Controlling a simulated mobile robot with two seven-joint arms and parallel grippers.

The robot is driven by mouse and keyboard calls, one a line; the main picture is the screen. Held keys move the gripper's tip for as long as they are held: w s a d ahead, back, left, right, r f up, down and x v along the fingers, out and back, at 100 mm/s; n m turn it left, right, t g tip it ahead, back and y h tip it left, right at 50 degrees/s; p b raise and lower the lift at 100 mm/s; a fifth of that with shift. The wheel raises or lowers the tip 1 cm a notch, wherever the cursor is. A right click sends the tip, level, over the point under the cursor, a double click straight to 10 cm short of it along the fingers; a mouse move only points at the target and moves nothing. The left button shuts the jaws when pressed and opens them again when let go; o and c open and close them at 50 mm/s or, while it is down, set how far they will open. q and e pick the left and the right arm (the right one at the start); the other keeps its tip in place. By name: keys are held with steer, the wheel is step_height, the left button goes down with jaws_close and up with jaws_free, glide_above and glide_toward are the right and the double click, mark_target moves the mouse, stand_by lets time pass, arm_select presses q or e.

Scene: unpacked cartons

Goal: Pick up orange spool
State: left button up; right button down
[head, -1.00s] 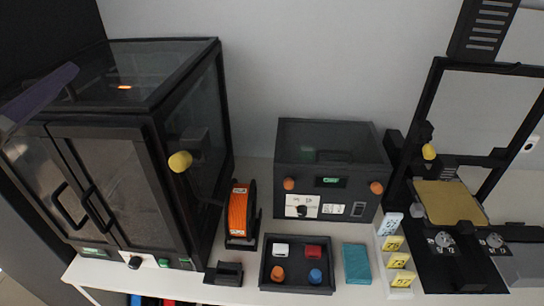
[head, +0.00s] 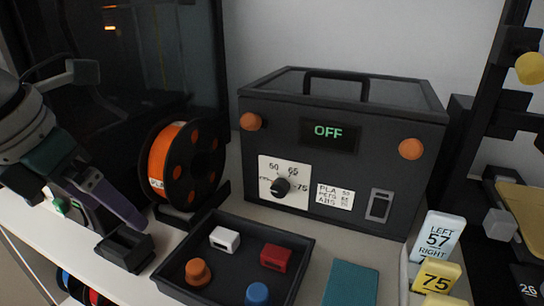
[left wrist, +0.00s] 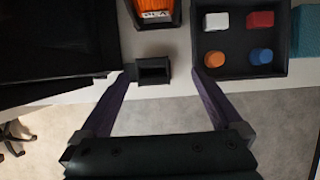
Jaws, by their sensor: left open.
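The orange spool (head: 166,152), orange filament between black flanges, stands upright in a black holder between the dark cabinet and the grey box. In the left wrist view its lower part (left wrist: 157,12) shows at the top edge, the rest cut off. My left gripper (left wrist: 162,77) is open and empty, its two purple fingers spread wide. It is apart from the spool, on its near side. In the head view my left gripper (head: 120,205) is at the left, one purple finger showing clearly near the small black holder. My right gripper is not in view.
A small black holder (head: 126,247) stands in front of the spool. A black tray (head: 212,276) with several coloured pieces is to its right. Behind is a grey box (head: 390,120) reading OFF. The dark cabinet (head: 165,45) closes off the left.

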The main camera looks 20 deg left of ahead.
mark_target(158, 171)
arm_select(q)
steer(key=w, duration=0.5)
steer(key=w+p, duration=0.1)
steer(key=w, duration=0.2)
steer(key=shift+w+d+r, duration=0.1)
steer(key=shift+w+d, duration=0.25)
steer(key=shift+d, duration=0.05)
steer(key=shift+w+d, duration=0.1)
steer(key=shift+w, duration=1.1)
steer(key=shift+x, duration=1.05)
steer(key=shift+w+f, duration=0.3)
steer(key=shift+f, duration=0.15)
steer(key=shift+c, duration=0.2)
jaws_close()
